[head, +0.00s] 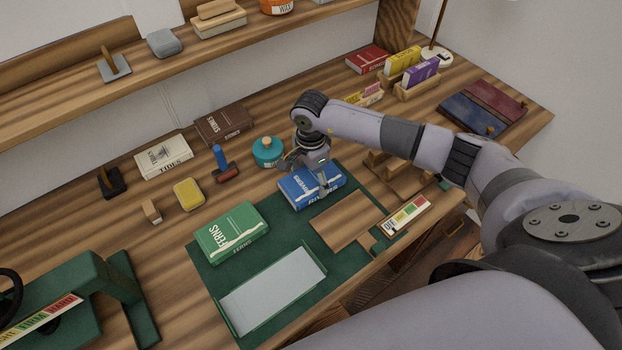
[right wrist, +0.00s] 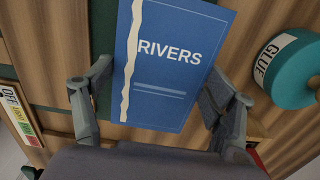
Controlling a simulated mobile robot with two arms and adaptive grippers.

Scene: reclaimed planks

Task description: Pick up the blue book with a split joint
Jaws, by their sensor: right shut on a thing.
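The blue book (head: 313,192), titled RIVERS in the right wrist view (right wrist: 165,65), has a ragged cream split along its joint. It is at the back edge of the green mat (head: 213,262); I cannot tell whether it touches the mat. My right gripper (head: 308,172) is over it from above, with one finger on each side, shut on it. In the right wrist view the gripper (right wrist: 148,90) spans the cover, and the book's lower edge is close to the palm. My left gripper is not in view.
A green FERNS book (head: 231,231), a pale tray (head: 273,290) and a wooden board (head: 340,221) lie on the mat. A teal glue pot (head: 267,152) stands close behind the gripper, also in the right wrist view (right wrist: 300,75). A shelf (head: 170,75) runs above the bench's back.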

